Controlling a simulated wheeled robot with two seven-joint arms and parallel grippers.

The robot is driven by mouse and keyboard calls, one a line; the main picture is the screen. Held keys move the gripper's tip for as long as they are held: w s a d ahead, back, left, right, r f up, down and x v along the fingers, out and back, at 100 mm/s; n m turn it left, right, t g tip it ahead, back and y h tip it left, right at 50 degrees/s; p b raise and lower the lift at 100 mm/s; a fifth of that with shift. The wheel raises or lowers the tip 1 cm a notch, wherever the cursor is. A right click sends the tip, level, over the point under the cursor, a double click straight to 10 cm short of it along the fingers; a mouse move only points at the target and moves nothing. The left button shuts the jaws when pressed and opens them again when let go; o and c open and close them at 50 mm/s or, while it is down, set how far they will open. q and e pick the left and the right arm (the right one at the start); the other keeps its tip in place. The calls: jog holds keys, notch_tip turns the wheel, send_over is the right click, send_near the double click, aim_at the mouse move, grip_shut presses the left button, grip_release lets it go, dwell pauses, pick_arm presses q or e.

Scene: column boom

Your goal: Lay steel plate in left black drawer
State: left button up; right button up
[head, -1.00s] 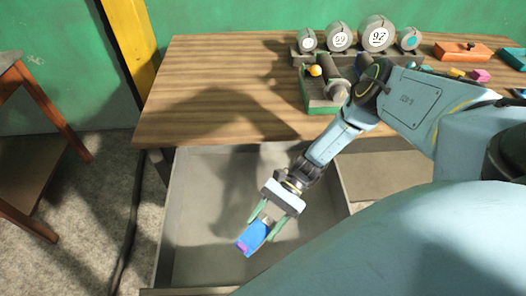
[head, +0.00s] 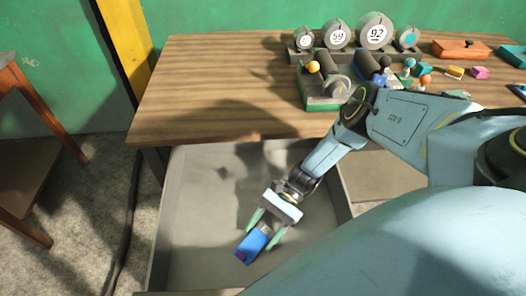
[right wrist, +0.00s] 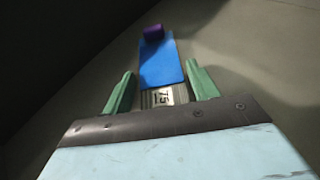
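An open drawer (head: 185,215), pale grey inside, juts out below the workbench at the left. A blue flat piece (head: 252,245) with a purple end and a grey end lies low inside it, apparently on the floor. In the right wrist view the blue piece (right wrist: 161,64) has a purple roll at its far end and a grey end marked 75. I cannot tell whether this is the steel plate. My right gripper (head: 266,229) is open around the grey end, and gaps show between the fingers (right wrist: 160,92) and the piece. My left gripper is out of view.
The wooden workbench (head: 210,80) holds round numbered weights (head: 373,32), a green tray (head: 322,103), an orange block (head: 464,49) and small coloured pieces. A second drawer (head: 385,175) is right of the open one. A wooden stool (head: 35,130) stands at the left.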

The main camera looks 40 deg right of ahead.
jog(key=shift+o, duration=1.2)
jog(key=shift+r, duration=0.15)
jog(key=v, duration=0.7)
jog(key=shift+d+r, duration=0.1)
jog(key=shift+d, duration=0.1)
